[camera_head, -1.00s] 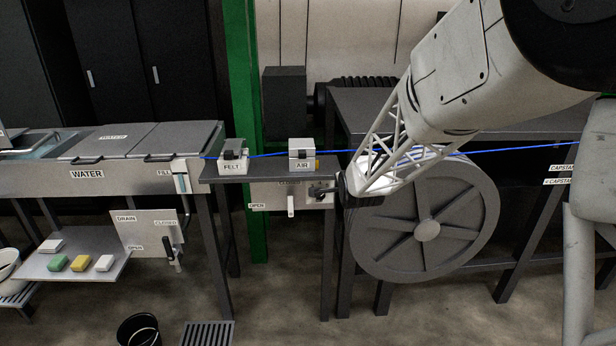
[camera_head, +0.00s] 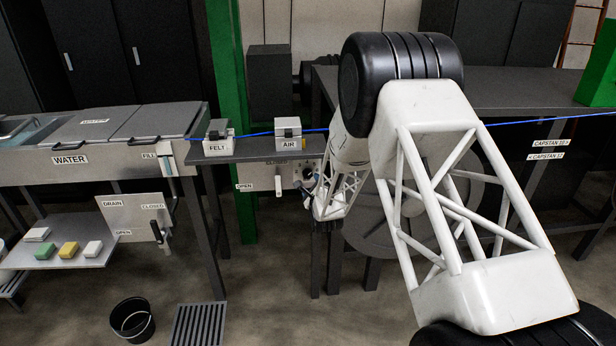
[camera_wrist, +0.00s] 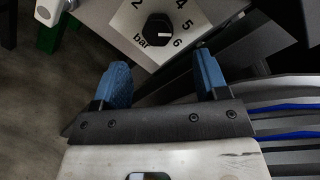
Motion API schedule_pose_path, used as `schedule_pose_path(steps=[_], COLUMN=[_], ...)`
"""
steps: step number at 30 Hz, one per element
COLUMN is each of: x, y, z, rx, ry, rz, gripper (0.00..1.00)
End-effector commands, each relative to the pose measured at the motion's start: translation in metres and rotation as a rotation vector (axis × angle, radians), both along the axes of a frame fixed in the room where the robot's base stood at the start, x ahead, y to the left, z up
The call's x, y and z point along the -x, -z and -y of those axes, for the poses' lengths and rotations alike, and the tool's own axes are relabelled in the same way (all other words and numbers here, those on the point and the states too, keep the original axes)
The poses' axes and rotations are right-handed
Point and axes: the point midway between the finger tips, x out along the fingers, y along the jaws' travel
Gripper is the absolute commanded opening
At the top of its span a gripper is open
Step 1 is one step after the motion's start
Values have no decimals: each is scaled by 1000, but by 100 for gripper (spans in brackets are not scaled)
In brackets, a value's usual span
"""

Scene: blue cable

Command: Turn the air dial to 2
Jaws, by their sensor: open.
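The air dial (camera_wrist: 158,30) is a black faceted knob on a white plate marked with numbers and "bar" in the wrist view. Its white mark points to the right, near the 5 and 6; I cannot tell the exact setting. The 2 (camera_wrist: 136,5) is at the plate's upper left, cut by the frame edge. My gripper (camera_wrist: 160,64) is open, its blue fingers apart and empty below the knob, not touching it. In the head view the dial (camera_head: 307,173) shows small on the panel under the AIR box, with my gripper just right of and below it, mostly hidden by my arm.
The AIR box (camera_head: 288,131) and FELT box (camera_head: 217,138) stand on the shelf above, with the blue cable (camera_head: 258,134) running through. A lever (camera_head: 278,186) hangs left of the dial. A large grey wheel (camera_head: 366,232) is close on the right.

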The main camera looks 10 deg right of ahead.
Motion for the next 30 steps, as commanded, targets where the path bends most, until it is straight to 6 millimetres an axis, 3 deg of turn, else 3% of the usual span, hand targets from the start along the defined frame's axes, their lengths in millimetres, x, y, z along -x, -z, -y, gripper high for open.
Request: schedule_pose_path(steps=[17, 30], x=[-3, -37], y=[4, 4], z=[-1, -5], rx=[-20, -19], ry=[-1, -2], rz=[10, 10], gripper=[67, 67])
